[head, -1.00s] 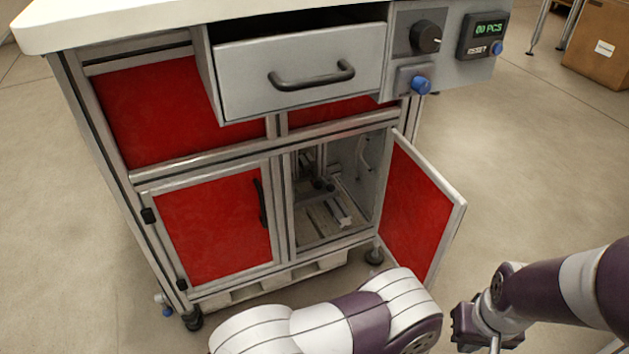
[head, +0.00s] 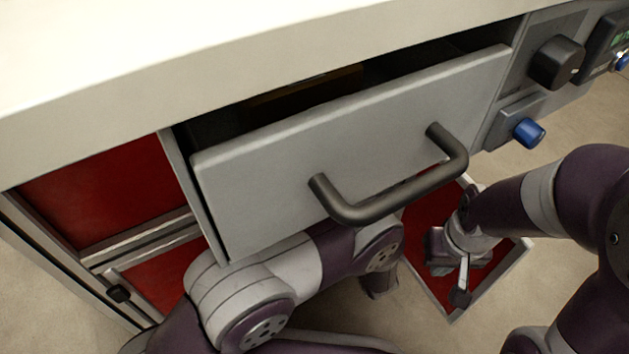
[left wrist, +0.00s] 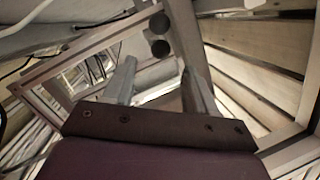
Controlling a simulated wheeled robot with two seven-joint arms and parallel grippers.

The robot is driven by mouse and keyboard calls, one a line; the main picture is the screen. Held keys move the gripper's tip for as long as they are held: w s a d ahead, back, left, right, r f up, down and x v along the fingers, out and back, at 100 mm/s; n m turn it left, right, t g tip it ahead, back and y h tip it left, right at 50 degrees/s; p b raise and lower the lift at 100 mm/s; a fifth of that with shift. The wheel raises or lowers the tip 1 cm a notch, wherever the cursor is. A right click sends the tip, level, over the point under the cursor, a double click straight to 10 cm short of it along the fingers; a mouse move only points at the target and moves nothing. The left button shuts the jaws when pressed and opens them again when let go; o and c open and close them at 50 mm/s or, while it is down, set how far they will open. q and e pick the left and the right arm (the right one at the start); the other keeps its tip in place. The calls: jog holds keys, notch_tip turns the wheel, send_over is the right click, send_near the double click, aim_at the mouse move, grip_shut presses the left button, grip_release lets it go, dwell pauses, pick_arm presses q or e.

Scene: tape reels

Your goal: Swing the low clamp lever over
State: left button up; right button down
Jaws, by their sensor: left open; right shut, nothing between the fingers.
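The low clamp lever cannot be clearly made out; the drawer and my left arm hide the inside of the cupboard in the head view. In the left wrist view, my left gripper (left wrist: 158,88) is open, its two grey fingers apart with nothing seen between them. Two dark round knobs (left wrist: 160,35) show just beyond the fingertips, near a grey upright bar; I cannot tell whether they belong to the lever. My right gripper (head: 460,296) is shut and empty, held over the open red door (head: 424,215) in the head view.
The grey drawer (head: 290,165) is partly open and its dark handle (head: 400,195) juts out above my left arm. The white worktop (head: 200,55) fills the upper left. A black knob (head: 556,62) and a blue button (head: 529,132) sit on the panel at right. Slatted boards (left wrist: 255,70) show in the left wrist view.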

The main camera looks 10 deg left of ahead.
pick_arm(q)
jog(key=b+x, duration=0.1)
jog(key=x, duration=0.2)
jog(key=b+x, duration=0.1)
jog(key=x, duration=0.2)
jog(key=b+x, duration=0.2)
jog(key=x, duration=0.1)
jog(key=shift+w+f, duration=0.1)
jog(key=shift+f, duration=0.25)
jog(key=shift+w+a+r, duration=0.1)
jog(key=shift+w+a, duration=0.15)
jog(key=shift+w, duration=0.1)
grip_shut()
jog(key=shift+f, duration=0.45)
grip_release()
